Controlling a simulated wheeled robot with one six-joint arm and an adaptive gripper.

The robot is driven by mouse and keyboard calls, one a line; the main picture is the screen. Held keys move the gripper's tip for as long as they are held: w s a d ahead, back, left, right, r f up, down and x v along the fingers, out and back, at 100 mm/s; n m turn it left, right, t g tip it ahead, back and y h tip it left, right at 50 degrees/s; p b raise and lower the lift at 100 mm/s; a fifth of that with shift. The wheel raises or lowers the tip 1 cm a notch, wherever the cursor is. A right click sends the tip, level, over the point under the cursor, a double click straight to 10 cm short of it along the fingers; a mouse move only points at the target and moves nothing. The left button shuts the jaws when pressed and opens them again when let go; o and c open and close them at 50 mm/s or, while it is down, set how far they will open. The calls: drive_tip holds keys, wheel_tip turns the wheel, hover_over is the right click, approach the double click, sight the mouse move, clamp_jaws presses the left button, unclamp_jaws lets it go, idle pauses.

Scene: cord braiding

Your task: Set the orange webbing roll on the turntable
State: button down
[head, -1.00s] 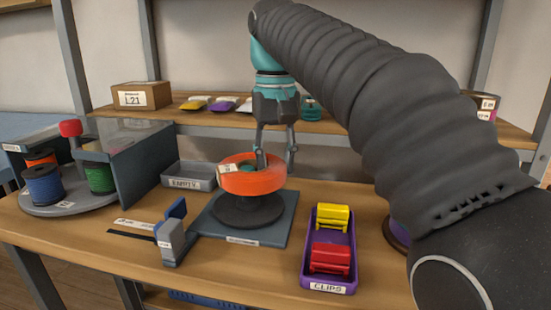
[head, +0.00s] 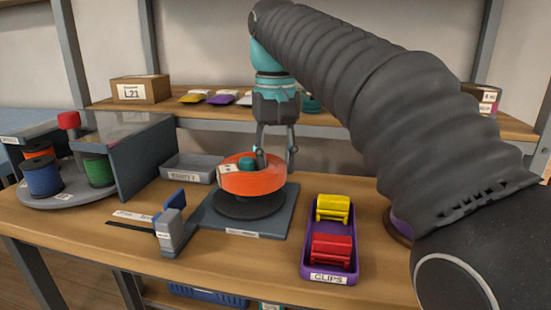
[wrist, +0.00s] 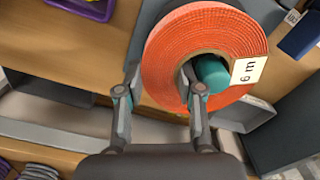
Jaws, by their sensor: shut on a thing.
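The orange webbing roll (head: 262,184) lies flat over the black turntable (head: 248,209), with the teal peg (head: 247,164) standing up through its hole. The wrist view also shows the roll (wrist: 163,62), with a "6 m" tag, around the peg (wrist: 212,73). The peg sits off-centre in the hole, towards the tag side. My gripper (head: 275,160) reaches down from above and is shut on the roll's right wall. In the wrist view my gripper (wrist: 160,92) has one finger inside the hole and one outside the rim. Whether the roll's underside fully touches the disc cannot be told.
A purple clips tray (head: 308,262) stands at the front right. A grey clamp-like stand (head: 171,232) is at the front left. A grey tray (head: 190,168) lies behind. A spool carousel (head: 70,200) with a dark panel (head: 140,155) is at left. A shelf runs behind.

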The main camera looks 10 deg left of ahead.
drive_tip(key=shift+f+b, duration=0.75)
drive_tip(key=shift+f, duration=0.45)
idle(0.6)
drive_tip(key=c, duration=0.7)
unclamp_jaws()
drive_tip(key=shift+o, duration=0.2)
drive_tip(key=shift+a, duration=0.1)
drive_tip(key=shift+c, duration=1.3)
